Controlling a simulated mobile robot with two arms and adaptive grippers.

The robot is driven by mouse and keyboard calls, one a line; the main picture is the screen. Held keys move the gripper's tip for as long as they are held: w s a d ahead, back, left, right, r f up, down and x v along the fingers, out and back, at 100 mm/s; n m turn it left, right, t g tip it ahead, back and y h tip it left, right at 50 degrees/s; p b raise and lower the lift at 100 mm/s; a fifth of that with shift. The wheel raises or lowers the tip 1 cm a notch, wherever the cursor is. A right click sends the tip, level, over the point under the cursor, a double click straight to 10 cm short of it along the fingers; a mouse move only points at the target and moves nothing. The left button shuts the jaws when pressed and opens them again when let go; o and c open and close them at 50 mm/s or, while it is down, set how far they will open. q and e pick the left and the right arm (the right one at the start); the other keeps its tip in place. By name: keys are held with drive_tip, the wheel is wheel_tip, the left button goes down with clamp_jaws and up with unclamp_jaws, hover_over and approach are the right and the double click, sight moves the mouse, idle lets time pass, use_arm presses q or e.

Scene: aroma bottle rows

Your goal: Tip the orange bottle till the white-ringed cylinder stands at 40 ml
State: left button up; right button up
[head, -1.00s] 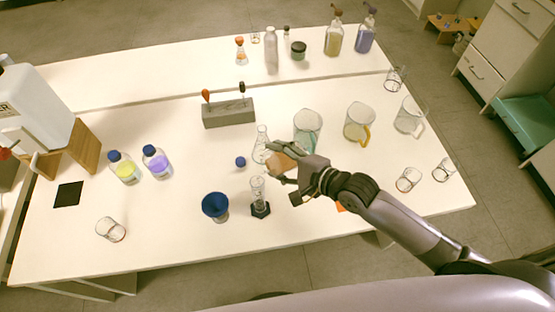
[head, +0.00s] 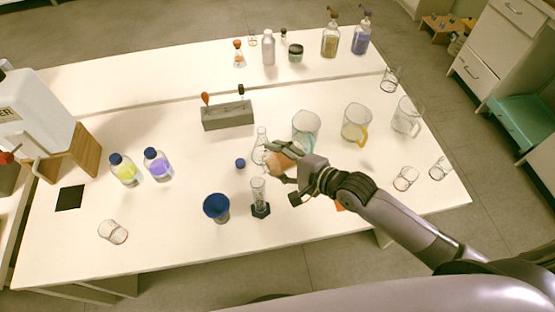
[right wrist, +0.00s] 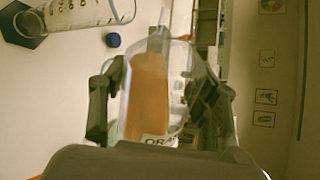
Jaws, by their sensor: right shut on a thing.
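My right gripper (right wrist: 160,95) is shut on the orange bottle (right wrist: 146,95). The bottle is clear, part-filled with orange liquid, with a partly visible label. It is tilted well over, nearly on its side, and the liquid lies along one side. In the head view the bottle (head: 284,161) is up and to the right of the cylinder (head: 259,192). The clear graduated cylinder stands upright on a dark six-sided base and also shows in the right wrist view (right wrist: 88,13). I cannot read its level or make out a white ring. My left gripper is not in view.
The table's front left is mostly clear.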

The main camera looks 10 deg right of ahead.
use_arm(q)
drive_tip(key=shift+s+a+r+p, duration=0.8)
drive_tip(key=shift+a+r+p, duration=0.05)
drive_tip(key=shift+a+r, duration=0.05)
use_arm(e)
drive_tip(key=shift+r+n+h, duration=0.3)
drive_tip(key=shift+r+n, duration=0.1)
drive_tip(key=shift+r, duration=0.1)
idle(0.6)
